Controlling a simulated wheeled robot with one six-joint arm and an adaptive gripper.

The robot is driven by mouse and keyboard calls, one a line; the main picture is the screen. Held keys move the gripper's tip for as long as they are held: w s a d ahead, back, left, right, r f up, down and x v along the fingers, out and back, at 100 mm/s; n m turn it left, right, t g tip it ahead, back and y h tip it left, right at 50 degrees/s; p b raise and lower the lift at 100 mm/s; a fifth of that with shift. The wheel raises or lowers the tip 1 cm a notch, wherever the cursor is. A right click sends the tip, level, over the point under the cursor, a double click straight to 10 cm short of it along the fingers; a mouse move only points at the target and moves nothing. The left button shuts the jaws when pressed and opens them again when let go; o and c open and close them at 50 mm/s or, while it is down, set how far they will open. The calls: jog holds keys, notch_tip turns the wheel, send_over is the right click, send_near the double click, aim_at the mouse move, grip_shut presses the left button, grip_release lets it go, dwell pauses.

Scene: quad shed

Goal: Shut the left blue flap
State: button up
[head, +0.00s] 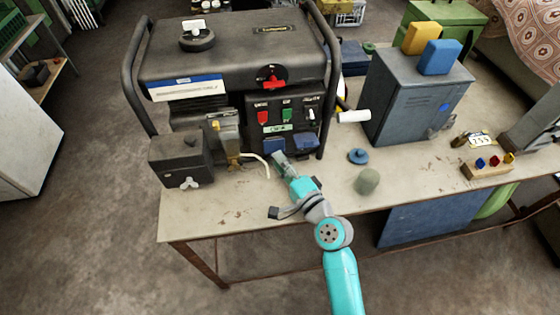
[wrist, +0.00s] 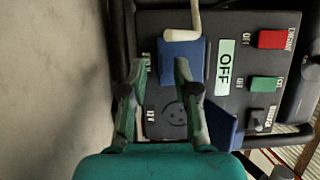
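The left blue flap (head: 273,147) is low on the generator's control panel. In the wrist view it is the upper blue flap (wrist: 186,58), lying largely over its socket place; I cannot tell whether it is fully shut. The right blue flap (head: 306,143) is swung off a dark round socket (wrist: 172,119); it also shows in the wrist view (wrist: 222,128). My gripper (head: 278,157) is just in front of the left flap. In the wrist view my gripper (wrist: 160,66) has its fingers apart with nothing between them, one tip at the flap's edge. Contact is unclear.
A cream hose end (wrist: 184,35) is close beside the left flap. A small dark grey box (head: 180,160) stands left of my gripper. A blue round cap (head: 358,156) and a grey-green knob (head: 367,181) are on the bench (head: 235,215) to the right.

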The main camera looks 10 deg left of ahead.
jog(key=v, duration=1.1)
jog(key=shift+s+d, duration=0.1)
jog(key=shift+s, duration=0.05)
